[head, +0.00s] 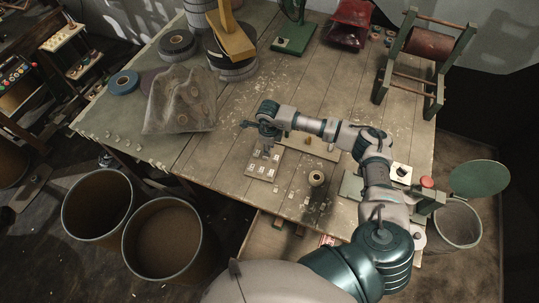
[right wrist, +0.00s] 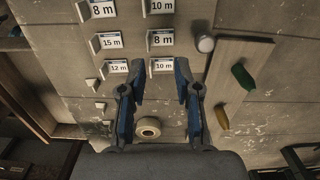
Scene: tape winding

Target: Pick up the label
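Several small white labels with black lettering stand in two columns on a board (head: 262,166). In the right wrist view they read 8 m (right wrist: 103,9), 15 m (right wrist: 111,41) and 12 m (right wrist: 118,67) on the left. On the right they read 10 m (right wrist: 161,6), 8 m (right wrist: 162,39) and 10 m (right wrist: 163,65). My right gripper (right wrist: 156,88) is open and empty, its fingers pointing toward the lowest labels. In the head view my right gripper (head: 267,147) hangs over the board; its fingertips are too small to judge contact. My left gripper is not in view.
A board with a green piece (right wrist: 243,76) and a yellow piece (right wrist: 221,117) is at the right. A crumpled sack (head: 180,98) and a blue roll (head: 124,83) are at the left.

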